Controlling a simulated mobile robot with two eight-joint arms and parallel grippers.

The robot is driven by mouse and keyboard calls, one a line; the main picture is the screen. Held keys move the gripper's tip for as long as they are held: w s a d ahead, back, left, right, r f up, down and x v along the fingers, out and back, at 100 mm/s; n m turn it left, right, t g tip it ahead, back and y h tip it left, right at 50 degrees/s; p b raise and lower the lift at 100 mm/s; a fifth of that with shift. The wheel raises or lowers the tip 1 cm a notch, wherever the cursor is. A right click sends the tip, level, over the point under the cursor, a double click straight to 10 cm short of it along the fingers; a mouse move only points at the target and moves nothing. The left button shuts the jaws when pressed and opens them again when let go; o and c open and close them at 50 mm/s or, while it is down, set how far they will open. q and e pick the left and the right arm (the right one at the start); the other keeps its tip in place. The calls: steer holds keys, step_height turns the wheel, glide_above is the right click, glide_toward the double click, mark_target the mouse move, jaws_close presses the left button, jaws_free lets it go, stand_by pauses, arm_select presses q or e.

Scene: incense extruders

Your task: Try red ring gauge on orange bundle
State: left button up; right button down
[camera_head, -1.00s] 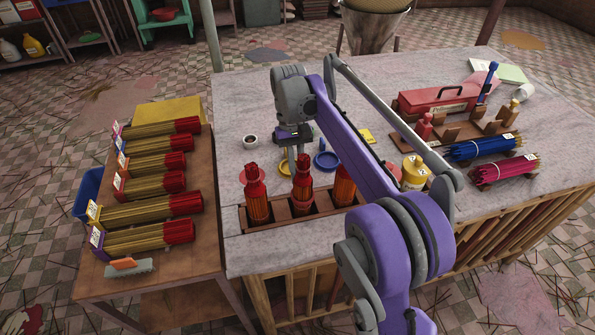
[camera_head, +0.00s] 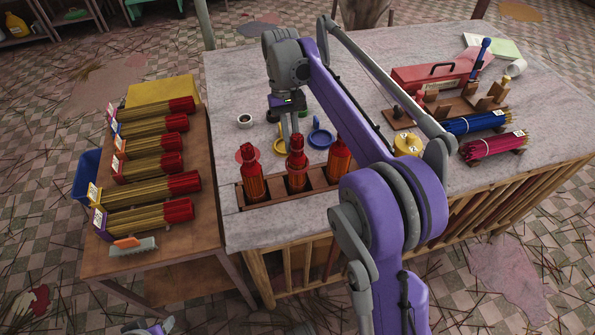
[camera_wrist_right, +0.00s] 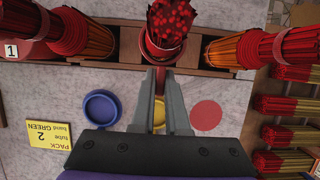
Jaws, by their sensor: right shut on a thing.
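Three upright bundles with red tops and orange sticks stand in a wooden rack: left (camera_head: 254,180), middle (camera_head: 297,176) and right (camera_head: 339,160). My right gripper (camera_wrist_right: 160,78) is shut right beside the middle bundle, which also shows in the right wrist view (camera_wrist_right: 171,18). A dark red band, which looks like the red ring gauge (camera_wrist_right: 149,48), surrounds that bundle at the fingertips. How far it sits down the bundle is unclear. Blue (camera_wrist_right: 101,108) and yellow (camera_wrist_right: 159,113) ring gauges lie on the table beside a flat red disc (camera_wrist_right: 206,115).
A side table at left holds several red-tipped bundles (camera_head: 155,150).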

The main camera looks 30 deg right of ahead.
steer(key=shift+r+p, duration=2.45)
steer(key=shift+r, duration=1.2)
arm_select(q)
step_height(320, 180, up, 11)
steer(key=w+p, duration=0.2)
steer(key=p, duration=0.1)
steer(key=shift+w+f+t+p, duration=0.2)
steer(key=shift+w+t+p, duration=0.1)
steer(key=shift+w, duration=0.1)
arm_select(e)
step_height(320, 180, up, 6)
